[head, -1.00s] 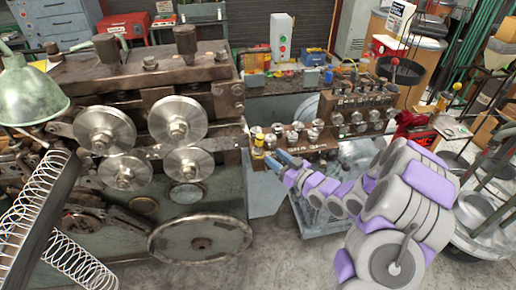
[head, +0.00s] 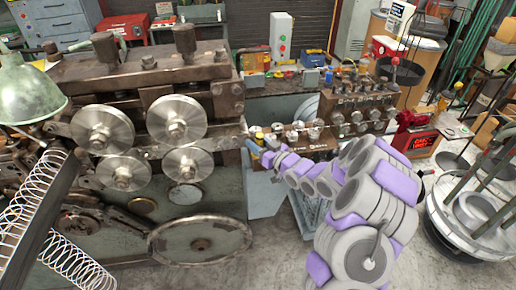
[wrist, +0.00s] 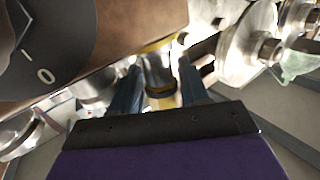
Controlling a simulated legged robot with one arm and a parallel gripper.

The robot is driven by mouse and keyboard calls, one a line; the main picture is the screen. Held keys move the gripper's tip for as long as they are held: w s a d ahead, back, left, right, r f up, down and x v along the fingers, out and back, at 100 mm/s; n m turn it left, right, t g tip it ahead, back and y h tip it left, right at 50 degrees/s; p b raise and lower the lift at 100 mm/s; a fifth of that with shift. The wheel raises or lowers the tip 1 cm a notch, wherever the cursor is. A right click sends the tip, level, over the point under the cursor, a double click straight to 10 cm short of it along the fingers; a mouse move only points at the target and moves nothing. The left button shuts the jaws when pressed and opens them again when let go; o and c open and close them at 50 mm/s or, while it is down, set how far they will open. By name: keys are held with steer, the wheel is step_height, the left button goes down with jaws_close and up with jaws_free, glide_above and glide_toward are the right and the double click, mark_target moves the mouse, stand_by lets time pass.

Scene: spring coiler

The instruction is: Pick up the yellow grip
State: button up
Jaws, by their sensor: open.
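The yellow grip (wrist: 161,89) shows in the wrist view as a small cylinder with yellow bands, between my two blue fingers. My gripper (wrist: 160,78) is open, with one finger on each side of it. I cannot tell whether either finger touches it. In the head view my gripper (head: 260,152) is at the left end of the bench fixture with metal rollers. The grip is small there and mostly hidden by the fingers.
The large coiler with shiny round wheels (head: 177,118) stands close on the left. Metal rollers and knobs (head: 315,134) crowd the fixture beside my gripper. In the wrist view a dark dial (wrist: 40,45) and a shiny roller (wrist: 245,42) flank the fingers.

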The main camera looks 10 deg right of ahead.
steer(key=shift+w+a, duration=0.35)
steer(key=shift+w, duration=0.25)
jaws_close()
